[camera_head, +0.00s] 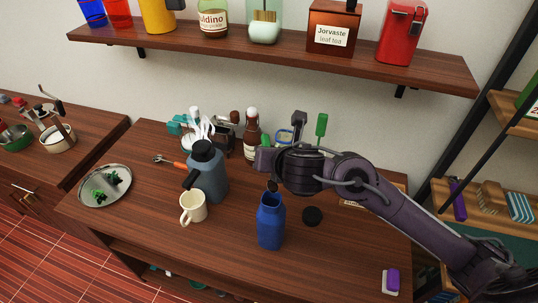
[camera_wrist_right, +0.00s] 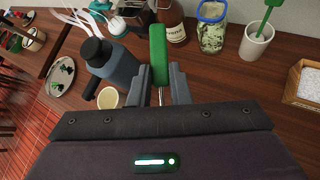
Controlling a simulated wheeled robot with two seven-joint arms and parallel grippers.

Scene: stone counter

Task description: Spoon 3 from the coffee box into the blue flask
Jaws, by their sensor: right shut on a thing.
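The blue flask (camera_head: 271,226) stands upright and open on the wooden counter. My right gripper (camera_head: 268,162) is above it, shut on a spoon whose green handle (camera_wrist_right: 158,55) shows between the fingers in the wrist view. A dark spoon end (camera_head: 272,185) hangs at the flask's mouth; I cannot tell whether it is inside or what it carries. A low wooden box (camera_wrist_right: 304,84) with pale grains lies at the right of the wrist view. In the head view its labelled front (camera_head: 352,204) is partly hidden by my arm. My left gripper is out of view.
A grey jug (camera_head: 208,173) and a cream mug (camera_head: 193,208) stand left of the flask. A black round lid (camera_head: 312,216) lies right of it. A brown bottle (camera_head: 251,137) stands behind. A purple-and-white sponge (camera_head: 391,281) lies at front right.

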